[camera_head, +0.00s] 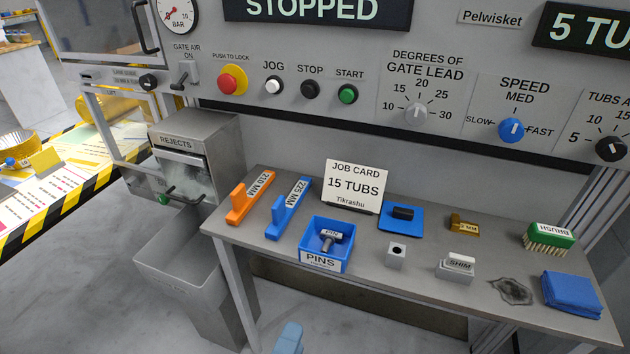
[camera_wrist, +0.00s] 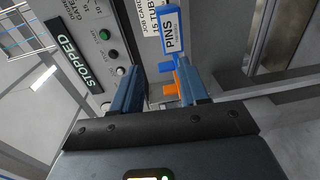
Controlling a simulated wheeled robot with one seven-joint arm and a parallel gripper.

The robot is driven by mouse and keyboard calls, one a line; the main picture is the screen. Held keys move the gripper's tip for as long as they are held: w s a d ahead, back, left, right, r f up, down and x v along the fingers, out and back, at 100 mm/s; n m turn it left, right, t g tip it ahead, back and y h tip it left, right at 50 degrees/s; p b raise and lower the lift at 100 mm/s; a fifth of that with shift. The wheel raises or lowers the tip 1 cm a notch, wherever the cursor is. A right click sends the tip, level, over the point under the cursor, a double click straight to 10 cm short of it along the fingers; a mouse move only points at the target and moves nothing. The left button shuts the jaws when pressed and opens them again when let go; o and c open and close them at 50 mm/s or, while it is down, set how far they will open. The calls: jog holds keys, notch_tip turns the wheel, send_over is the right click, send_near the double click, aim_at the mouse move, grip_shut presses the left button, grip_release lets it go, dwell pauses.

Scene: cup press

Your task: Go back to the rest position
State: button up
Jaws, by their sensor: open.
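My gripper (camera_wrist: 161,66) shows in the wrist view with its two dark blue-grey fingers spread apart. I see nothing held between them. Beyond the fingers, the wrist view shows the blue PINS box (camera_wrist: 172,32) and an orange piece, out of the fingers' grip. In the head view a small pale blue tip (camera_head: 289,338) shows at the bottom edge; it looks like part of my own arm or gripper. The rest of my arm is out of the head view.
A grey bench (camera_head: 400,310) carries the PINS box (camera_head: 326,262), orange and blue gauge blocks (camera_head: 250,198), a job card (camera_head: 355,187), a brush (camera_head: 549,238) and a blue cloth (camera_head: 571,294). The control panel above reads STOPPED (camera_head: 318,10). An open rejects bin (camera_head: 180,252) stands left.

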jog(key=s+d+f+m+g+y, duration=0.1)
jog(key=s+d+f+g+y, duration=0.2)
jog(key=s+d+f, duration=0.4)
jog(key=s+d+f+m+g+y, duration=0.25)
jog(key=s+d+f, duration=0.25)
jog(key=d, duration=0.5)
jog(key=s+d+r+m+t, duration=0.1)
jog(key=s+d+r+m, duration=0.1)
jog(key=r, duration=0.4)
jog(key=s+d+r+m+t, duration=0.2)
jog(key=s+d+r+m, duration=0.1)
jog(key=s+r+m, duration=0.2)
jog(key=s+d+r+m+t, duration=0.1)
jog(key=s+d+r+m, duration=0.2)
jog(key=s+r, duration=0.3)
notch_tip(320, 180, up, 3)
jog(key=shift+s+r+m, duration=0.2)
jog(key=shift+s+m, duration=0.05)
jog(key=shift+m, duration=0.1)
